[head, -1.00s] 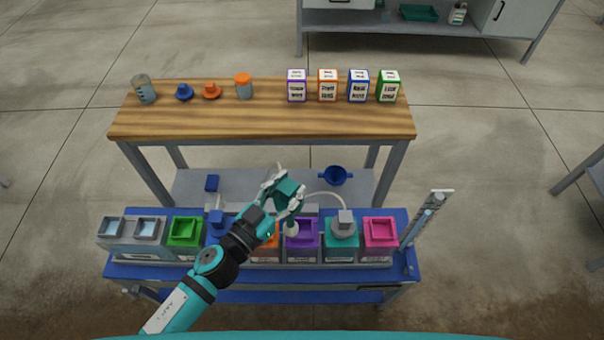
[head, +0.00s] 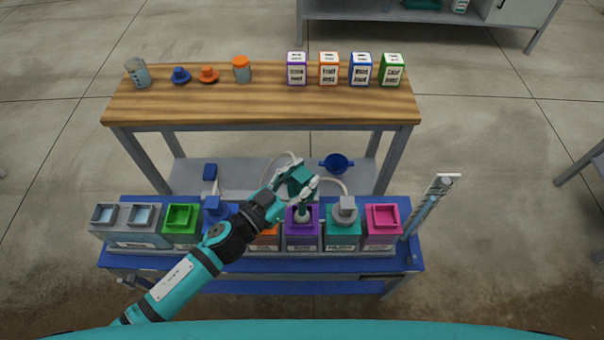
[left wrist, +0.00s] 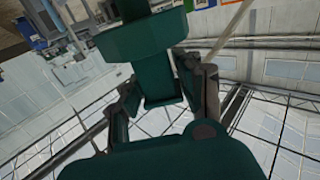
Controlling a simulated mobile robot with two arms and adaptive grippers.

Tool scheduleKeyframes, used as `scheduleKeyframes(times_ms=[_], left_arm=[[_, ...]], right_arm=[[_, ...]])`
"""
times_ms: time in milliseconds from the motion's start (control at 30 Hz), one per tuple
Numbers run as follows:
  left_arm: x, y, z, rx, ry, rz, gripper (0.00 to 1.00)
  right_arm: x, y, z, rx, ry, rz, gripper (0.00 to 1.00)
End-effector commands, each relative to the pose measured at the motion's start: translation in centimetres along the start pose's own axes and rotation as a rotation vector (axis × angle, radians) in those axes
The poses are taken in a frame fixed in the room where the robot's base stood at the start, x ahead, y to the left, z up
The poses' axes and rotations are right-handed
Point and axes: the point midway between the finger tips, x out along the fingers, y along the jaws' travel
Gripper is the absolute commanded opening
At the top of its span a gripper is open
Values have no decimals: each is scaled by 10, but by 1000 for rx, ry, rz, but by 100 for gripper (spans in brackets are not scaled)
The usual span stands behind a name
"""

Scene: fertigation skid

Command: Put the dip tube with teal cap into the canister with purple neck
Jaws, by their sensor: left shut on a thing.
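My left gripper (head: 295,182) is shut on the dip tube's teal cap (head: 301,181), above the canister with purple neck (head: 303,237). A pale grey lower end (head: 302,215) of the dip tube shows under the cap, at the purple neck's opening. I cannot tell whether this end is inside the neck or just above it. In the left wrist view the dark teal cap (left wrist: 145,42) sits between my fingers. My right gripper is not in view.
Beside the purple canister stand an orange one (head: 265,240), partly behind my arm, and a teal one (head: 342,236) with a grey cap and hose. Pink (head: 382,228) and green (head: 181,226) canisters are further out. A clear upright cylinder (head: 428,207) stands at the right end.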

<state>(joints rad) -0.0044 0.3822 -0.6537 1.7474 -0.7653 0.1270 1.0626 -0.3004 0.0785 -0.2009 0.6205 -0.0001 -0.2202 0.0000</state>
Motion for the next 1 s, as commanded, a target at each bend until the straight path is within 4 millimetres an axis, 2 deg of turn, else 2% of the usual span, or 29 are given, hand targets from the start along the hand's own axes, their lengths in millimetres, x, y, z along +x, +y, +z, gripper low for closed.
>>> scheduleKeyframes(times_ms=[33, 1000], left_arm=[[0, 0, 10, -1, 0, 0, 0], [1, 0, 105, 0, 2, 0, 0]], right_arm=[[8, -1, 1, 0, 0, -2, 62], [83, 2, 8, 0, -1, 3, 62]])
